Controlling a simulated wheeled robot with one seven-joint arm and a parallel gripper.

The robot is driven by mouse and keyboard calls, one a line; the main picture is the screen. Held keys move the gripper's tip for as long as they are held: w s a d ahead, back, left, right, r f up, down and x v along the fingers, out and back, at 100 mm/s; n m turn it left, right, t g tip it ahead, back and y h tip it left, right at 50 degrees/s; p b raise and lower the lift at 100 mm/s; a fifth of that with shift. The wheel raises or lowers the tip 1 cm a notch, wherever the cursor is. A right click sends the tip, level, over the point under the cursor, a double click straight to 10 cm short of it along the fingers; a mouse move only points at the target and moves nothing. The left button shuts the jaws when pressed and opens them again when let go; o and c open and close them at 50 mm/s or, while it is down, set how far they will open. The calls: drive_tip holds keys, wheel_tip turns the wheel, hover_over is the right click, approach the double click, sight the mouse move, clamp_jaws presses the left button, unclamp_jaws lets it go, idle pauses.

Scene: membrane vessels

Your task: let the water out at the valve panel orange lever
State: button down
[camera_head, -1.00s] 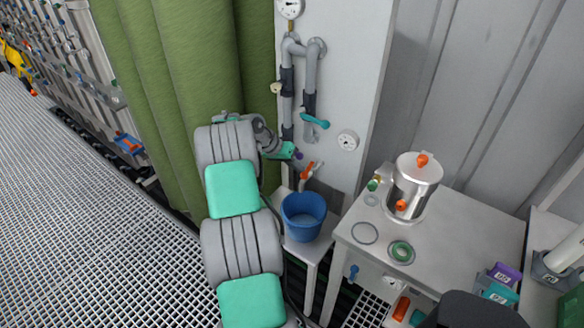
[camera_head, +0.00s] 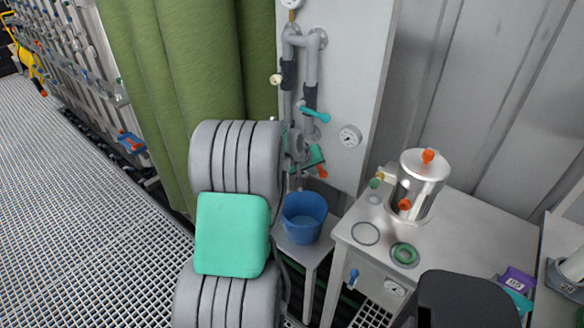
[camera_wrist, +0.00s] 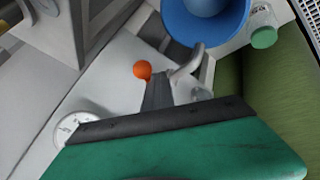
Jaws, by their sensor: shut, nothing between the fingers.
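The orange lever (camera_head: 322,172) shows as a small orange patch low on the valve panel, partly hidden by my gripper. In the wrist view its round orange end (camera_wrist: 142,70) is just beyond my fingertips; I cannot tell whether they touch. My gripper (camera_head: 319,165) is shut and empty, in front of the pipework. In the wrist view its grey fingers (camera_wrist: 157,88) point toward the lever and grey spout (camera_wrist: 188,66). The blue bucket (camera_head: 304,218) stands below the spout on a small stand. No water stream can be made out.
A teal lever (camera_head: 314,114) and a dial gauge (camera_head: 350,136) are higher on the panel (camera_head: 350,70). A green curtain (camera_head: 180,80) hangs left. A steel vessel (camera_head: 418,185) and rings stand on the table (camera_head: 460,240) at right.

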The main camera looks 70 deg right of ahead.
drive_tip(key=s+n+t, duration=0.1)
drive_tip(key=s+n+b, duration=0.1)
drive_tip(key=shift+s+d+f+n+t+b, duration=0.1)
drive_tip(key=shift+d+f+n+t+b, duration=0.05)
drive_tip(key=shift+d+n+t+b, duration=0.2)
drive_tip(key=n+t, duration=0.1)
drive_tip(key=s+n+t+b, duration=0.1)
drive_tip(key=n, duration=0.1)
drive_tip(key=shift+s+d, duration=0.25)
drive_tip(key=shift+d, duration=0.15)
drive_tip(key=shift+s+d+b, duration=0.2)
drive_tip(key=shift+d+b, duration=0.05)
drive_tip(key=shift+b, duration=0.3)
drive_tip(key=shift+r, duration=0.2)
